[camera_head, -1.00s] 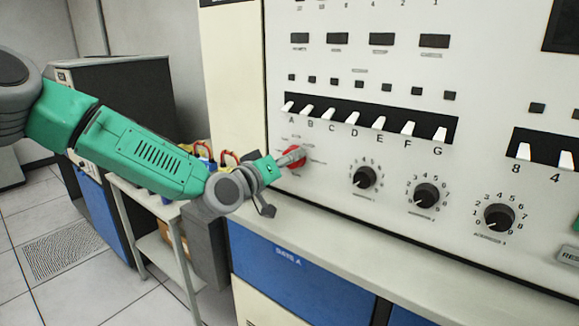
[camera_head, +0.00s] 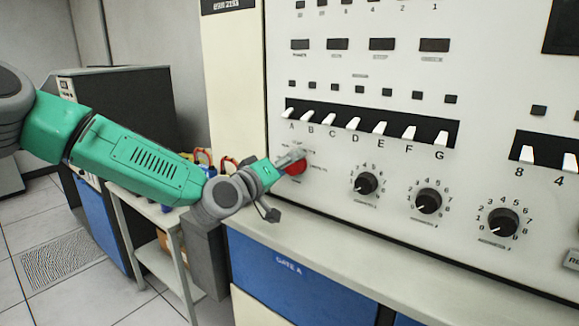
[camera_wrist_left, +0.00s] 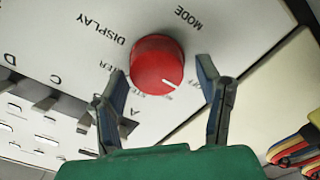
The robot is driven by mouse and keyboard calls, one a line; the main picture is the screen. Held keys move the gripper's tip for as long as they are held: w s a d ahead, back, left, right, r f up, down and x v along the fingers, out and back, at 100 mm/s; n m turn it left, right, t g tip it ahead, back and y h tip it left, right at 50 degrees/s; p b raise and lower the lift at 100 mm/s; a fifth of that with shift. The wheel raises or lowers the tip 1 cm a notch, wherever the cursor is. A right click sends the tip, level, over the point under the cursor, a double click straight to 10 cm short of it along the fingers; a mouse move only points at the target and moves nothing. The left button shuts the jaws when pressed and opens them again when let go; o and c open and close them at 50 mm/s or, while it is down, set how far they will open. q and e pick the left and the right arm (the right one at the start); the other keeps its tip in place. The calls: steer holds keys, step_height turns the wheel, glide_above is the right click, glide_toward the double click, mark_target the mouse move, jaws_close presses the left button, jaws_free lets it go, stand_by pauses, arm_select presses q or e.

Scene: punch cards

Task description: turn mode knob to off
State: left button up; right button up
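The red round mode knob (camera_head: 296,168) sits at the left of the white panel, below the white switches. In the left wrist view the same knob (camera_wrist_left: 157,62) is close, with a white pointer line on its rim toward the lower right, near the partly hidden OFF label. The words MODE and DISPLAY are printed on the panel. My left gripper (camera_head: 288,160) is open at the knob. In the wrist view its two fingers stand on either side of the knob, with a visible gap at each side. My right gripper is not in view.
Black numbered dials, the nearest one (camera_head: 366,183), are in a row to the right. White toggle switches (camera_head: 355,124) sit above. A narrow ledge (camera_head: 330,263) runs below the panel. A small table (camera_head: 160,214) with colored tools stands behind my arm.

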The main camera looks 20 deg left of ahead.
arm_select(q)
steer(key=shift+f, duration=0.1)
steer(key=v, duration=1.2)
steer(key=shift+w+a, duration=0.1)
